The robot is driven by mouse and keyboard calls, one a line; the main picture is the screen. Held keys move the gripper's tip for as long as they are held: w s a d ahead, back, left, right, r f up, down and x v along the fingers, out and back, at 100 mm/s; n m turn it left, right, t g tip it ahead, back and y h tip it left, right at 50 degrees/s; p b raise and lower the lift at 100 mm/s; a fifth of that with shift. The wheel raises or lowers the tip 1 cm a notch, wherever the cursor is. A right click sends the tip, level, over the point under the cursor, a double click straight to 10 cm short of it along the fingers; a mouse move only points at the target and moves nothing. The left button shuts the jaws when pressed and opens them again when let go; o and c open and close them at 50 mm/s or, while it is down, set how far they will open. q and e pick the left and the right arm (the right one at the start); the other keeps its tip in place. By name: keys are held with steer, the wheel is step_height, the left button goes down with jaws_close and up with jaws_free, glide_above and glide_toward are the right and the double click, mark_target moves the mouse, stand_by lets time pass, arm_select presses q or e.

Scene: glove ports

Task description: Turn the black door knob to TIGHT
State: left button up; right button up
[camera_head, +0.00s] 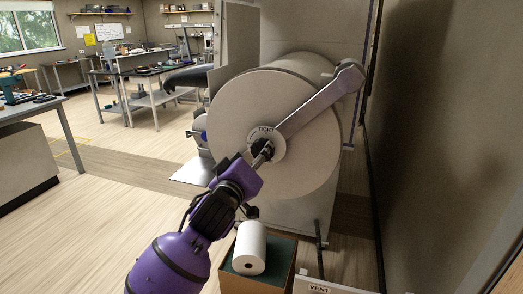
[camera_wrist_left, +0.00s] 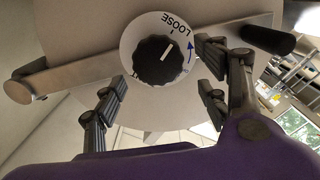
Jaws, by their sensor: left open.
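The black knob (camera_wrist_left: 158,62) sits at the middle of a white dial plate (camera_wrist_left: 130,40) on the round door. In the left wrist view the plate reads LOOSE, upside down, beside a blue arrow; the knob's white line points up and slightly right, towards a small tick near LOOSE. In the head view the plate (camera_head: 277,143) shows TIGHT at its top, and my gripper covers part of the knob. My left gripper (camera_wrist_left: 165,82) is open in front of the knob, fingers on either side and apart from it. My right gripper is not in view.
A metal bar (camera_head: 312,108) crosses the round door (camera_head: 235,105) behind the knob and has a black handle (camera_wrist_left: 268,40) at one end. A white roll (camera_head: 249,248) rests on a box below. A wall stands close at right. Workbenches are at back left, with open floor before them.

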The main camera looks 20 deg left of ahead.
mark_target(258, 145)
arm_select(q)
steer(key=w, duration=0.5)
steer(key=shift+d, duration=0.3)
steer(key=shift+c, duration=0.2)
steer(key=c, duration=1.1)
steer(key=shift+r, duration=0.1)
